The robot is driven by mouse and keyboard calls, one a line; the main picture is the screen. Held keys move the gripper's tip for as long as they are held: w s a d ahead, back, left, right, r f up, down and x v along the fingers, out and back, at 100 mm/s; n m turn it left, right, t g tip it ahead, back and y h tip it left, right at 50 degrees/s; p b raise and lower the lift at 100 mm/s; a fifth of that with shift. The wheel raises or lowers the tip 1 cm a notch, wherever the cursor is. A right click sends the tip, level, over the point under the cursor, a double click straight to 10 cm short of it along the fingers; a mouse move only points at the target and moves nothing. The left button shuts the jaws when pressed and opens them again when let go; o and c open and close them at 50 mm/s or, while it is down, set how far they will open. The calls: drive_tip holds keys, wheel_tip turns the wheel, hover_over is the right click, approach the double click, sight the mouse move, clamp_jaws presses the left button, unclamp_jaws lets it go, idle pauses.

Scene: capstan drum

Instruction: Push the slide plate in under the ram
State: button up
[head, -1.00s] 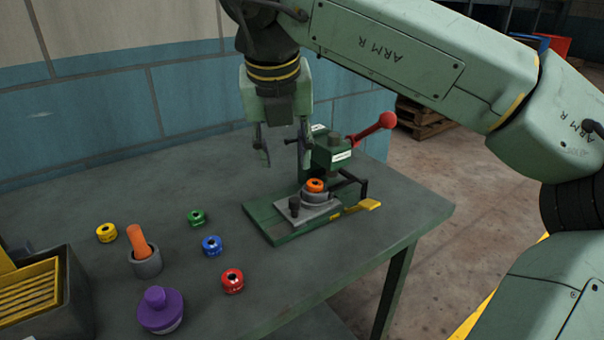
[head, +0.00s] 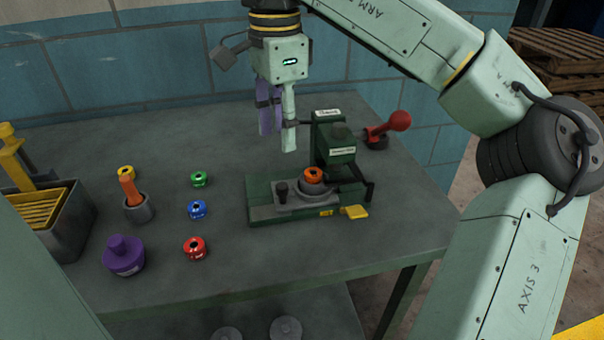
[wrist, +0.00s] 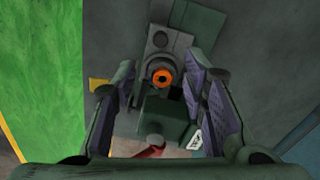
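The grey slide plate (head: 268,212) lies on the green base of the press (head: 345,152), outside the ram housing to its left and front. It carries a dark knob (head: 282,190) and a grey round seat with an orange ring (head: 313,174) on it. In the wrist view the slide plate (wrist: 160,43) lies beyond the orange ring (wrist: 162,77), with the press head (wrist: 163,117) nearer. My gripper (head: 279,140) hangs above and behind the slide, left of the press head. Its fingers stand apart and empty in the wrist view. The ram's lower end is hard to make out.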

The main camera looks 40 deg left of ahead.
sight(282, 185)
wheel_tip(282, 185, down, 11)
drive_tip(key=shift+r, duration=0.1)
idle(0.3)
clamp_jaws()
idle(0.5)
idle(0.4)
